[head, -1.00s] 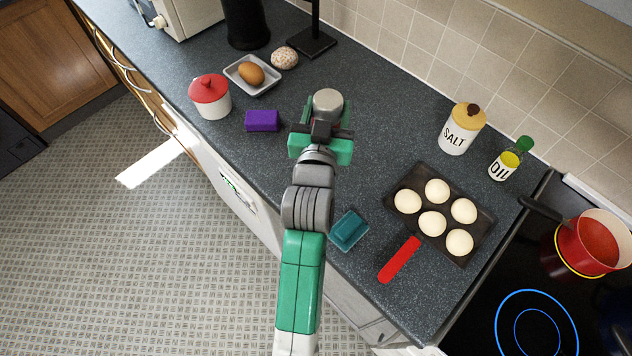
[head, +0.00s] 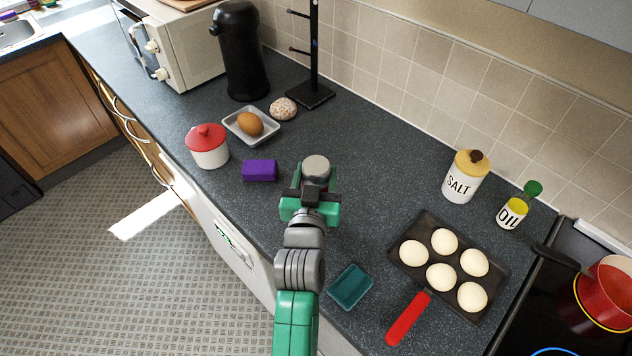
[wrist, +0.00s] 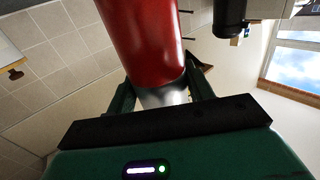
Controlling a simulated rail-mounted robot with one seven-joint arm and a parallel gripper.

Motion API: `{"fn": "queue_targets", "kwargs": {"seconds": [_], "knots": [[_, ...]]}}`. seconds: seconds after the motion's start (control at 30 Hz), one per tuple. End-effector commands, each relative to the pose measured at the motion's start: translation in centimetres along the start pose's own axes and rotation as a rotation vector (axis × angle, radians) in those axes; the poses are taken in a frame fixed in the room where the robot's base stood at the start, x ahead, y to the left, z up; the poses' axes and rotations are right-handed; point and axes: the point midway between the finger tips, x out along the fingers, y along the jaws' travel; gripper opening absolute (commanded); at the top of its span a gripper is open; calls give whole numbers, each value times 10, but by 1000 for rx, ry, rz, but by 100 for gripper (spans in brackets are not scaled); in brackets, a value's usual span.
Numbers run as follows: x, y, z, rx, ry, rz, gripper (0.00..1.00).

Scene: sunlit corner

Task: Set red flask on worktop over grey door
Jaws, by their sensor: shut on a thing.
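My gripper (head: 312,198) is shut on the red flask (wrist: 145,40). In the wrist view the flask is a glossy red cylinder with a silver band between the fingers (wrist: 162,98). In the head view mostly its round grey end (head: 316,166) shows, pointing up at the camera; the rest is hidden by my gripper. The flask appears over the dark speckled worktop (head: 370,160); I cannot tell if it touches it. A pale front (head: 232,250) lies under the worktop edge, partly hidden by my arm; I cannot tell whether it is the grey door.
A purple box (head: 260,170) and red-lidded pot (head: 207,146) stand left of my gripper. A teal dish (head: 350,287) and egg pan (head: 425,225) lie right, with a salt jar (head: 462,180) and oil bottle (head: 512,212) behind. Worktop behind my gripper is clear.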

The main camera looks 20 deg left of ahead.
Motion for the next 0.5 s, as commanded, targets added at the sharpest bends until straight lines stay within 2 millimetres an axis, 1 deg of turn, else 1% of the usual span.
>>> {"fn": "queue_targets", "kwargs": {"seconds": [0.03, 0.1, 0.27, 0.4, 0.43, 0.5], "knots": [[0, 0, 12, -1, -1, 0, 4], [0, 0, 18, -2, 0, 0, 4], [0, 0, 16, -2, 2, 0, 4], [0, 0, 20, -1, 1, 0, 4], [0, 0, 20, -1, 0, 0, 58], [0, 0, 19, -1, 0, 0, 72]]}}
